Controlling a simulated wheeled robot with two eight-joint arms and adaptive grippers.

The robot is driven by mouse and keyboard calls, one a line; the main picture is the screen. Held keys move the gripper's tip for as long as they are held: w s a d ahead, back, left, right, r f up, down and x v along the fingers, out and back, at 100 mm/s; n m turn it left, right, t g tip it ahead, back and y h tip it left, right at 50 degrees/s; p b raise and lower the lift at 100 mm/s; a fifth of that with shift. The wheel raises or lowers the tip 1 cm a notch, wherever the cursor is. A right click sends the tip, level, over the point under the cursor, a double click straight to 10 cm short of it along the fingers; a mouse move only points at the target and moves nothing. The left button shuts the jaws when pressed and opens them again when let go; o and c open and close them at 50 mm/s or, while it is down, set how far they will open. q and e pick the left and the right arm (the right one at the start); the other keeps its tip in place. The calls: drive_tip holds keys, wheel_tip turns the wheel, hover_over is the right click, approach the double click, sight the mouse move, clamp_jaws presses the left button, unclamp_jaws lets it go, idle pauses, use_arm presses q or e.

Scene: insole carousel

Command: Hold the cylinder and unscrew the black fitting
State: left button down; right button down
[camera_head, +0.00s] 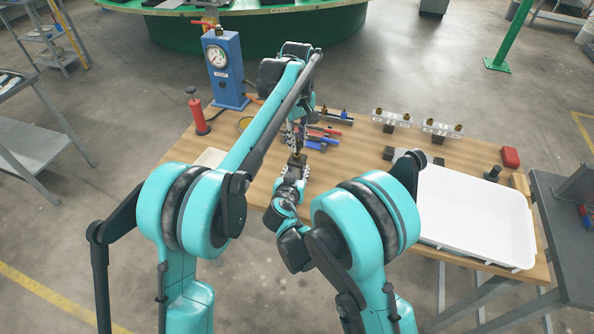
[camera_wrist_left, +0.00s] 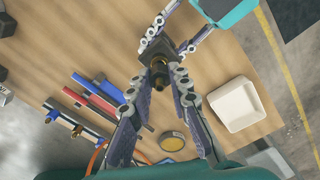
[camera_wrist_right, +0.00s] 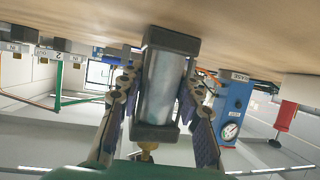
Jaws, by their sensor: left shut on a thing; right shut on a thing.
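The cylinder (camera_wrist_right: 160,88) is a grey metal barrel with square black end caps. My right gripper (camera_wrist_right: 158,92) is shut around its barrel in the right wrist view. In the head view my right gripper (camera_head: 293,172) is low over the left part of the table. My left gripper (camera_head: 297,138) comes down from above, just over the right one, with its fingers closed on the black fitting (camera_wrist_left: 159,76). In the left wrist view the fitting shows dark with some brass between the fingertips (camera_wrist_left: 158,82), at the cylinder's end. The fingers partly hide it.
A white tray (camera_head: 480,245) fills the table's right side. A small pale tray (camera_wrist_left: 238,104) lies left of the grippers in the head view. Red and blue tools (camera_head: 325,133) lie behind them. A blue gauge stand (camera_head: 226,75) and red pump (camera_head: 198,117) stand at the back left.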

use_arm(q)
drive_tip(key=shift+r, duration=0.95)
drive_tip(key=shift+r, duration=3.5)
use_arm(e)
drive_tip(key=c, duration=1)
unclamp_jaws()
drive_tip(key=shift+s, duration=0.1)
